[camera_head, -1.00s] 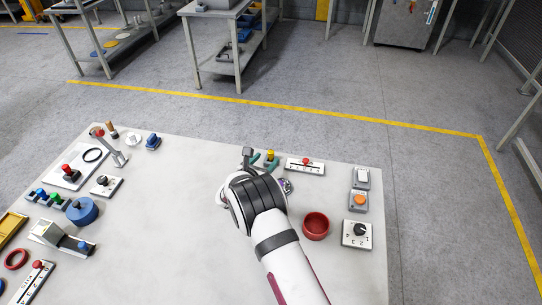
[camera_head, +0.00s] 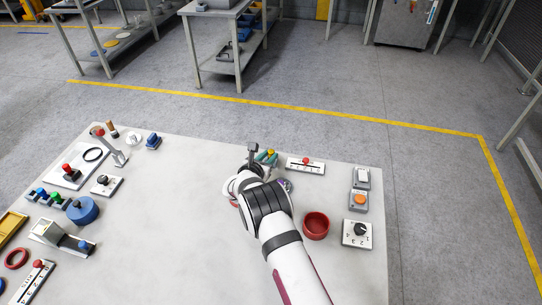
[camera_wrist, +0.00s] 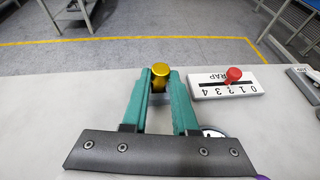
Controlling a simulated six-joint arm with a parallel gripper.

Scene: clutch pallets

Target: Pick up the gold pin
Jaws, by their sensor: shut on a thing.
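The gold pin (camera_wrist: 160,75) is a short yellow-gold cylinder. In the wrist view it stands between the tips of the two green fingers of my gripper (camera_wrist: 160,88), which are shut on it. Its lower part is partly hidden between the fingers. In the head view my gripper (camera_head: 264,156) is near the far edge of the table, and the pin (camera_head: 270,153) shows as a small yellow spot at the fingertips. I cannot tell whether the pin touches the table.
A white plate with a red-knobbed lever (camera_head: 305,165) lies just right of the gripper. A red bowl (camera_head: 316,226) and a panel with an orange button (camera_head: 359,201) are farther right. A blue cylinder (camera_head: 82,211) and several devices fill the left side. The table's middle is clear.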

